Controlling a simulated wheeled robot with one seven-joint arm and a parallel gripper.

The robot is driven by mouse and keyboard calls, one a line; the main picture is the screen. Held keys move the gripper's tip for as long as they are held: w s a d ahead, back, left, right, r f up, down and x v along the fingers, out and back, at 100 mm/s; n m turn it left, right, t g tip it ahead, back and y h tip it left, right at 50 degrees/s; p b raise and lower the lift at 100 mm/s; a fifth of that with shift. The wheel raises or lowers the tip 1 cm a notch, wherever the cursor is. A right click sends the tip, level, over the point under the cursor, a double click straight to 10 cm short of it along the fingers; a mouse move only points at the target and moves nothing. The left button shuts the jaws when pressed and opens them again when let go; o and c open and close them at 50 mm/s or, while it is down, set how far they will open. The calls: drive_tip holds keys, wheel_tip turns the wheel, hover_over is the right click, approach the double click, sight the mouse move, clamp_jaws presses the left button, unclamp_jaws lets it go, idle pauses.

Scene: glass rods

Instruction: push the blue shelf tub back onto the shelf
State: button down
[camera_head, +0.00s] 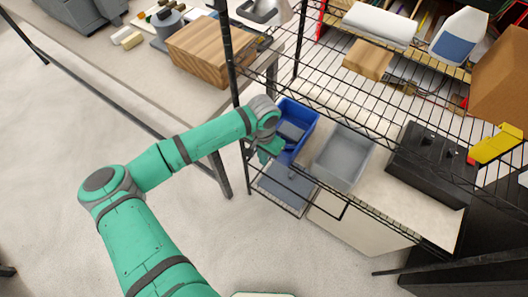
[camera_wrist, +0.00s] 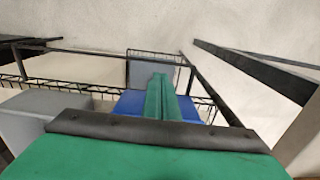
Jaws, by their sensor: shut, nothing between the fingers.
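The blue shelf tub (camera_head: 301,112) stands at the left end of a wire shelf rack, beside a grey tub (camera_head: 343,155). It looks upright, with a dark blue inside. My gripper (camera_head: 268,152) is at the tub's near left side, shut and empty, pointing downward. Whether it touches the tub cannot be told. In the wrist view my shut green fingers (camera_wrist: 160,95) are in front of the blue tub (camera_wrist: 130,103), hiding part of it. The grey tub (camera_wrist: 38,112) shows at the left there.
Wire shelving (camera_head: 400,100) overhangs the tubs. A black box (camera_head: 430,165) is right of the grey tub. A grey-blue panel (camera_head: 287,186) lies lower down. A table (camera_head: 110,65) fills the upper left.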

drive_tip(key=w+d+f, duration=0.2)
drive_tip(key=w+f, duration=0.1)
drive_tip(key=f, duration=0.1)
drive_tip(key=shift+w+f, duration=0.2)
drive_tip(key=shift+f, duration=0.15)
idle(0.3)
